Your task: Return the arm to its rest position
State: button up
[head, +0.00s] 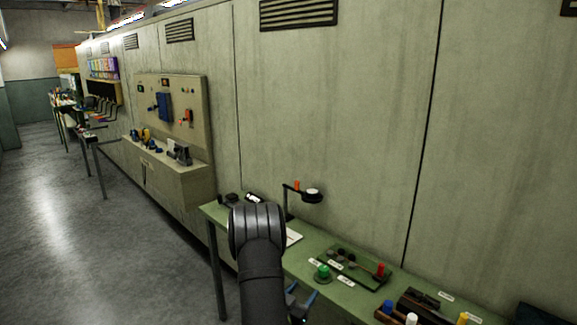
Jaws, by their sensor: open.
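My arm rises from the bottom middle of the head view, a dark link with a rounded joint in front of the green bench. My gripper (302,296) shows only in part at the lower edge, beside the arm on its right. Its two blue-tipped fingers stand apart, with nothing seen between them. It appears over or in front of the near edge of the green bench (345,298). The rest of the gripper is cut off by the frame or hidden by the arm.
A green-knobbed piece (323,273) and a dark tray (352,266) with a red peg lie right of my gripper. A lamp-like stand (287,205) stands behind the arm. A dark rack (425,305) is at lower right. The floor (130,245) at left is clear.

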jog(key=shift+w+d+r+n+t+y, duration=0.1)
jog(key=shift+d+n+t+y, duration=0.6)
jog(key=shift+d+y, duration=0.5)
jog(key=shift+w+d+r+n+t+y, duration=0.1)
jog(key=shift+d+n+t+y, duration=0.3)
jog(key=shift+d+n+y, duration=0.7)
jog(key=shift+d, duration=0.15)
jog(key=s+a+f+m+g+h, duration=0.1)
jog(key=a+m+g+h, duration=0.3)
jog(key=a, duration=0.4)
jog(key=shift+s+a+f+m+h, duration=0.2)
jog(key=shift+s+m+h, duration=0.45)
jog(key=shift+h, duration=0.45)
jog(key=shift+d, duration=0.1)
